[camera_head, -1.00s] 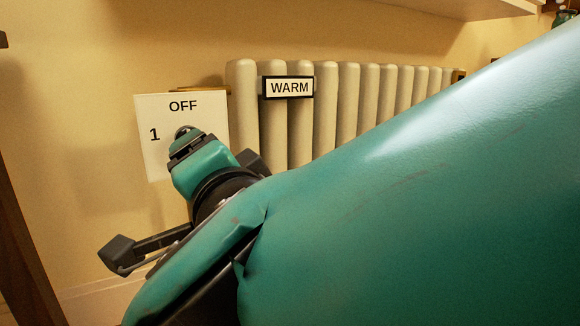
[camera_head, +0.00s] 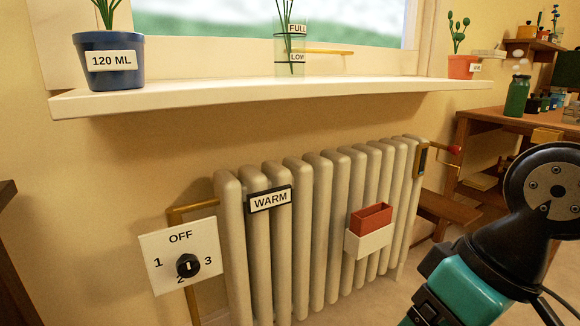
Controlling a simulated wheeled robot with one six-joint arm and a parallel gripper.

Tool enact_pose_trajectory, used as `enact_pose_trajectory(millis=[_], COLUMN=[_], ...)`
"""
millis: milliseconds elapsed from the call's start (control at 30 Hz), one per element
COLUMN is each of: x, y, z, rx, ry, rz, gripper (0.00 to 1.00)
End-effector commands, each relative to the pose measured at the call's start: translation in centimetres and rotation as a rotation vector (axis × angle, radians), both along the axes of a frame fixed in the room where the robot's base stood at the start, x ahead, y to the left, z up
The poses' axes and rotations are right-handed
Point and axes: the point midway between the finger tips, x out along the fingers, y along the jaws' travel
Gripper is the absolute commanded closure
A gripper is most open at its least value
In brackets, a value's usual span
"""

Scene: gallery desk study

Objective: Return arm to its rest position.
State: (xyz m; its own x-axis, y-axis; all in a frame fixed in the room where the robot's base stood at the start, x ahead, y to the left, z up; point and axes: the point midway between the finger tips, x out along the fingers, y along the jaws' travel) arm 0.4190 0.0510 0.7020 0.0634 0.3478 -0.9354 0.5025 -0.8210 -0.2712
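My arm (camera_head: 490,260) shows at the lower right as a teal and black link with a round black joint. Its end is out of the picture, so my gripper and its fingers are not seen. The arm is clear of the white dial plate (camera_head: 205,246) at the lower left. That plate reads OFF, 1, 2 and 3 around a black knob (camera_head: 187,265). The knob has a small white mark, but which number it points to is hard to tell.
A cream radiator (camera_head: 318,230) with a WARM label stands under a white windowsill (camera_head: 330,95). On the sill are a blue 120 ML pot (camera_head: 108,62), a glass (camera_head: 290,55) and a small orange pot (camera_head: 463,67). A wooden desk (camera_head: 480,125) stands at right.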

Motion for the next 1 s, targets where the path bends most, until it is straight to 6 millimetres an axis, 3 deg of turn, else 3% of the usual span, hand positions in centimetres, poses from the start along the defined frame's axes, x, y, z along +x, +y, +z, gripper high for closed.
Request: enact_pose_trajectory(millis=[33, 67, 367, 800, 1000], x=[-1.4, -2.3, -1.9, -1.9, -1.9], y=[-0.7, -1.0, -0.6, -0.6, -0.6], z=[2.8, 3.6, 12.4, 29.6, 36.3], rx=[0.005, 0.008, 0.005, 0.006, 0.006], ry=[0.02, 0.034, 0.028, 0.028, 0.028], rz=[0.066, 0.117, 0.109, 0.107, 0.107], gripper=[0.24, 0.24, 0.24, 0.24, 0.24])
